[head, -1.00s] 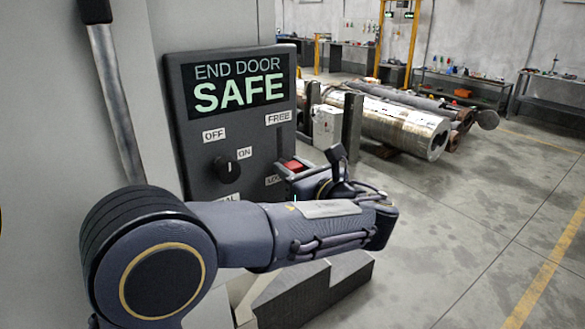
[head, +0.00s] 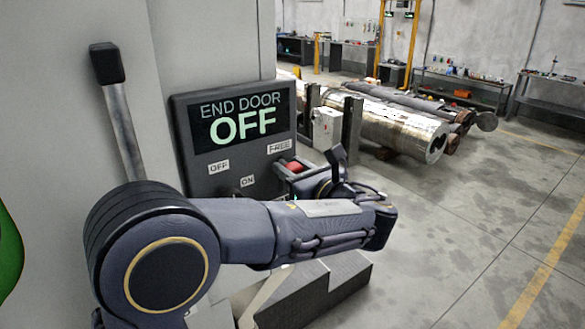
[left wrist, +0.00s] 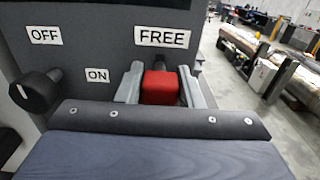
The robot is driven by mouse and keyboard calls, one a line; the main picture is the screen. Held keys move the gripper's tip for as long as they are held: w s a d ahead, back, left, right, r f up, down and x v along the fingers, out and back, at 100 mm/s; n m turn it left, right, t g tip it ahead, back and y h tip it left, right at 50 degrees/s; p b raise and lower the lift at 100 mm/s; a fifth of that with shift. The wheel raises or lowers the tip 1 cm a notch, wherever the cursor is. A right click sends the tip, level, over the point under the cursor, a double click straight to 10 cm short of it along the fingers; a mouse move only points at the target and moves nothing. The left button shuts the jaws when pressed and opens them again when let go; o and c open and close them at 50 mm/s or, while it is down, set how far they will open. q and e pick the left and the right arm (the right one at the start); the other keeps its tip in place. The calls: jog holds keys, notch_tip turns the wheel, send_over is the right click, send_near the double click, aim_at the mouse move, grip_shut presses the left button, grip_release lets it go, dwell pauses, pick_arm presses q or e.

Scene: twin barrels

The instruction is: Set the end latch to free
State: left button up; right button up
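The dark control panel (head: 183,150) reads END DOOR OFF. Its end latch has a red handle (head: 291,167), which also shows in the left wrist view (left wrist: 160,87). The handle stands just below the FREE label (head: 279,146). My left gripper (left wrist: 160,84) has a grey finger close against each side of the handle and appears shut on it. My forearm hides the lower panel, including the lower end of the latch's travel. The black rotary switch (left wrist: 36,90) sits left of the latch, near the OFF and ON labels. My right gripper is out of view.
A lever with a black grip (head: 107,63) rises left of the panel. A dark stepped block (head: 335,280) lies below my forearm. Metal cylinders (head: 395,132) lie behind, with benches at the back wall. The floor at right is clear.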

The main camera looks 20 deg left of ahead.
aim_at(298, 171)
pick_arm(q)
jog(key=o, duration=0.4)
jog(key=shift+r, duration=0.2)
jog(key=shift+o, duration=0.2)
jog(key=b+v, duration=0.1)
jog(key=v, duration=0.6)
jog(key=shift+f+b, duration=0.1)
jog(key=shift+b, duration=0.2)
jog(key=shift+s+d, duration=0.25)
jog(key=shift+d, duration=0.1)
